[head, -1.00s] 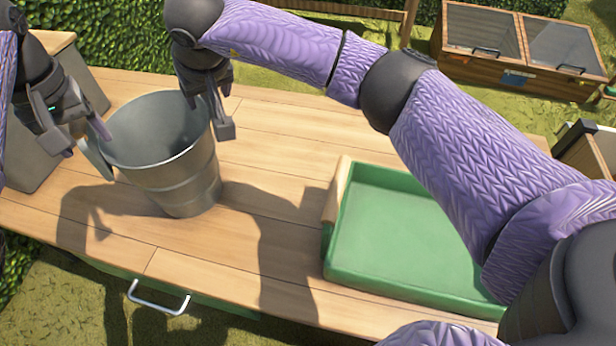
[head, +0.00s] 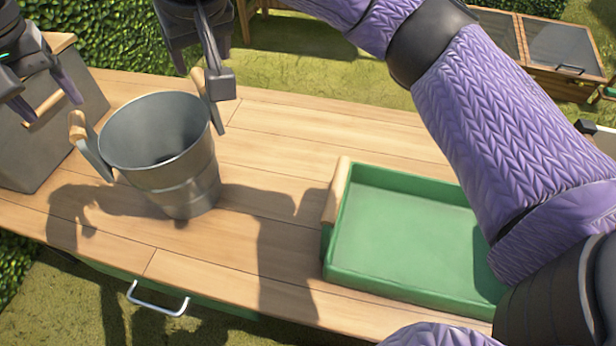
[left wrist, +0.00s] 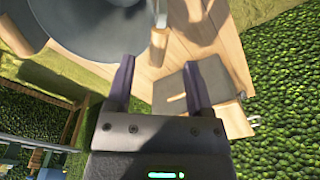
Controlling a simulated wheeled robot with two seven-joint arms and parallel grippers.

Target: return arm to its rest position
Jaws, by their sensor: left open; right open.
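My left gripper (head: 45,105) is open and empty at the upper left of the head view, above the grey box and apart from the bucket. Its two fingers also show apart in the left wrist view (left wrist: 158,88). My right gripper (head: 205,75) is open and raised above the bucket's right handle (head: 212,95); whether it touches that handle is hard to tell. The grey metal bucket (head: 175,180) stands upright on the table. Its left wooden handle (head: 78,127) is free. The bucket also shows in the left wrist view (left wrist: 95,28).
A green tray (head: 405,235) with a wooden handle sits on the wooden table (head: 270,150) at the right, below my right arm. A grey box (head: 50,140) stands at the table's left end. A cold frame (head: 560,55) and hedges lie behind. The table between bucket and tray is clear.

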